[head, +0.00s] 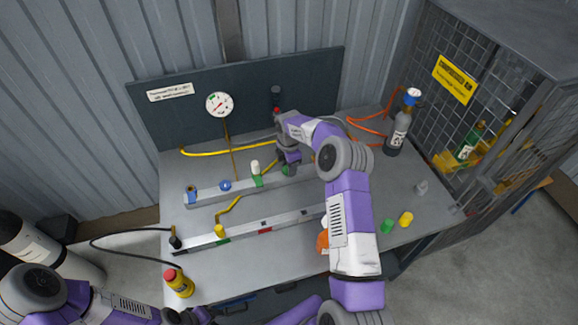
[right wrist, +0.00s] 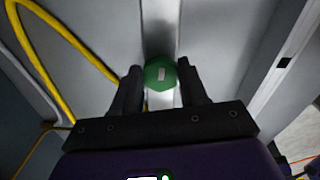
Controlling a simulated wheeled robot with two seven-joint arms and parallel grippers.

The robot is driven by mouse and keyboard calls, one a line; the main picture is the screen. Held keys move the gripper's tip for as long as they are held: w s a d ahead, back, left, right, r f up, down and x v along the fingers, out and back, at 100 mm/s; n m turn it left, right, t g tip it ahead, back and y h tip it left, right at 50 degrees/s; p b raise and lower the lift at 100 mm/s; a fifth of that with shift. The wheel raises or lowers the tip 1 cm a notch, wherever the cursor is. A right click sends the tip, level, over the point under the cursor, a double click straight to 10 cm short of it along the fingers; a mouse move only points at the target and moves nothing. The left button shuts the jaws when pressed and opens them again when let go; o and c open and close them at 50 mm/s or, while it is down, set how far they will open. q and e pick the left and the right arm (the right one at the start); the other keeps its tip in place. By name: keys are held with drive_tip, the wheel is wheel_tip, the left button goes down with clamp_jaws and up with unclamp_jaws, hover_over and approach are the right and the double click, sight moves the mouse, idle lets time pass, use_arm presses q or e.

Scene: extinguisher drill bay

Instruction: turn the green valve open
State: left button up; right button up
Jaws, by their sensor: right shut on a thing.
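The green valve (head: 288,171) is a knob on the rear grey rail of the bench. In the right wrist view the green valve (right wrist: 160,76) shows as a faceted green cap with a pale mark, between the two dark fingers. My right gripper (head: 287,160) comes down over it from above and is shut on it. In the right wrist view my right gripper (right wrist: 163,88) has one finger on each side of the cap. Part of the knob is hidden by the gripper in the head view. My left arm shows at the lower left, but its gripper is not visible.
The rear rail also bears a white knob (head: 255,167) and a blue knob (head: 225,185). A front rail (head: 200,241) has a yellow knob (head: 219,231). A gauge (head: 219,104) is on the back panel. A dark cylinder (head: 398,133) stands right, near a mesh cage (head: 490,60).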

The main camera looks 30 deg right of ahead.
drive_tip(key=shift+n, duration=0.6)
drive_tip(key=o, duration=1.1)
drive_tip(key=shift+c, duration=0.2)
wheel_tip(320, 180, up, 8)
drive_tip(key=shift+f+p, duration=0.2)
drive_tip(key=shift+p, duration=0.1)
